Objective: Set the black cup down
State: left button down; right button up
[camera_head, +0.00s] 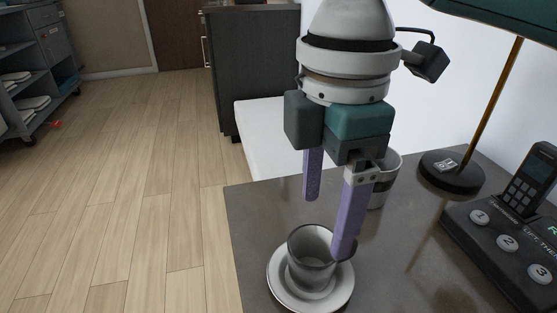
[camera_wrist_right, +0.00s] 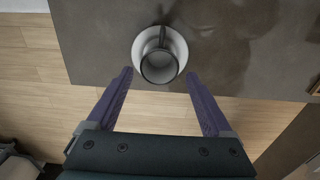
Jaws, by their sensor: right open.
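A grey cup with a dark rim and dark inside (camera_head: 308,271) stands on a white saucer (camera_head: 279,291) near the front edge of the grey tabletop. In the head view one finger overlaps the cup's right rim. In the wrist view the fingertips (camera_wrist_right: 159,76) are apart from the cup on both sides. My left gripper is out of view.
A second light cup-like container (camera_head: 388,178) stands behind my right finger, partly hidden. A lamp base (camera_head: 452,172) and a black phone panel with numbered buttons (camera_head: 505,240) are at the right. Bare tabletop (camera_head: 405,265) lies between the saucer and the panel.

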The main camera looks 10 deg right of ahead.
jog(key=s+a+f+m+t+y, duration=0.2)
jog(key=s+a+m+y, duration=0.25)
jog(key=s+a, duration=0.25)
jog(key=s+d+m, duration=0.1)
jog(key=m, duration=0.1)
jog(key=s+d+f+m, duration=0.1)
jog(key=s+d+m+t, duration=0.1)
jog(key=d+m, duration=0.1)
jog(key=shift+s+f+m+h, duration=0.1)
jog(key=shift+f+m+h, duration=0.25)
jog(key=s+d+m+h, duration=0.1)
jog(key=s+d+m, duration=0.1)
jog(key=d, duration=0.1)
jog(key=s+d+f+m+h, duration=0.1)
jog(key=s+d+m, duration=0.1)
jog(key=d, duration=0.2)
jog(key=s+d+m+h, duration=0.1)
jog(key=s+d+m, duration=0.1)
jog(key=d, duration=0.1)
jog(key=shift+s+d+f+t+h, duration=0.1)
jog(key=shift+d+f+t+h, duration=0.05)
jog(key=shift+d+t+h, duration=0.15)
